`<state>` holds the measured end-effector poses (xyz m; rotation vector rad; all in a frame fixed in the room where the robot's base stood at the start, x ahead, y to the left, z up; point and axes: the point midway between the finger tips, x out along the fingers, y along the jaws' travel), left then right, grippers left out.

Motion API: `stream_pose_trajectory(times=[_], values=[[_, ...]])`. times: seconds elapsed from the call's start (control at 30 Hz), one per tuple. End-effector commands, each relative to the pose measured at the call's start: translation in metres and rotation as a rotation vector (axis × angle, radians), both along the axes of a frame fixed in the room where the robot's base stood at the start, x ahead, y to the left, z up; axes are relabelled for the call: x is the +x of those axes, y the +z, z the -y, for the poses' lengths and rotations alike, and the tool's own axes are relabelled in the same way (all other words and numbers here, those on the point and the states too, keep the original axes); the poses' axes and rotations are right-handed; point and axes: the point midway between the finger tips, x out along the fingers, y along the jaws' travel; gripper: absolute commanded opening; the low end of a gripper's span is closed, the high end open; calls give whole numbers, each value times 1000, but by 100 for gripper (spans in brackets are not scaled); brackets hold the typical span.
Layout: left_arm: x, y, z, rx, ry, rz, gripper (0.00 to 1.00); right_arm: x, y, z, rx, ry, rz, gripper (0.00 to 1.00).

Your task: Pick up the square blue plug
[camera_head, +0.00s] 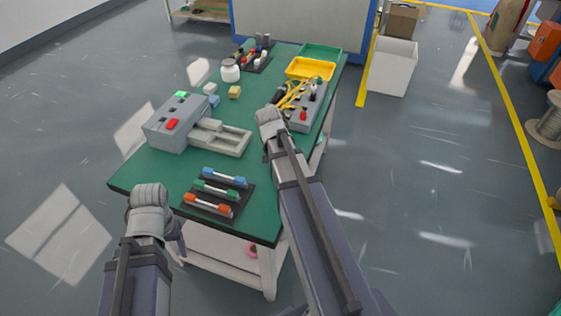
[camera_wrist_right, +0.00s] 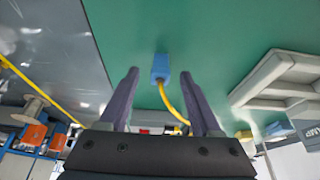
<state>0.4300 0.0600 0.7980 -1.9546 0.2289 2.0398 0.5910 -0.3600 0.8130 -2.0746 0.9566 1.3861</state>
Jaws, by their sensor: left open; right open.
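The square blue plug (camera_wrist_right: 160,67), on the end of a yellow cable (camera_wrist_right: 172,100), shows in the right wrist view against the green table top. My right gripper (camera_wrist_right: 159,73) is open, with the plug seen between its two fingers; the fingers do not touch it. In the head view the plug is not visible, and my right wrist and forearm cover that part of the table. My left gripper (camera_head: 179,245) is open and empty near the table's front left edge, pointing down and mostly hidden by its wrist.
A grey machine (camera_head: 160,133) with green and red buttons and a grey tray stands at the left. A black rack (camera_head: 232,210) of coloured-end rods lies near the front. A grey box with yellow cables (camera_head: 303,107) and yellow tray (camera_head: 311,69) are behind.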

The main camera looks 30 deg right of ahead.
Motion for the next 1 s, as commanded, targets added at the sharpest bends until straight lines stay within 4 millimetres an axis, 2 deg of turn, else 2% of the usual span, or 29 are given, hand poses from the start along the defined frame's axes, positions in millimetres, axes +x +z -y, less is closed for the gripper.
stream_pose_trajectory(times=[0.03,0.1,0.37,0.9,0.97,1.0], values=[[0,-12,0,0,0,0,63,2,-12,2,0,-1,0,65],[0,-17,0,0,0,0,63,4,-17,4,0,-1,0,65],[0,-15,0,0,0,0,63,4,-16,5,0,0,0,65],[0,-15,0,0,0,0,63,4,-16,5,0,0,0,6],[0,-15,0,0,0,0,63,4,-16,5,0,0,0,0],[0,-15,0,0,0,0,63,4,-16,5,0,0,0,0]])
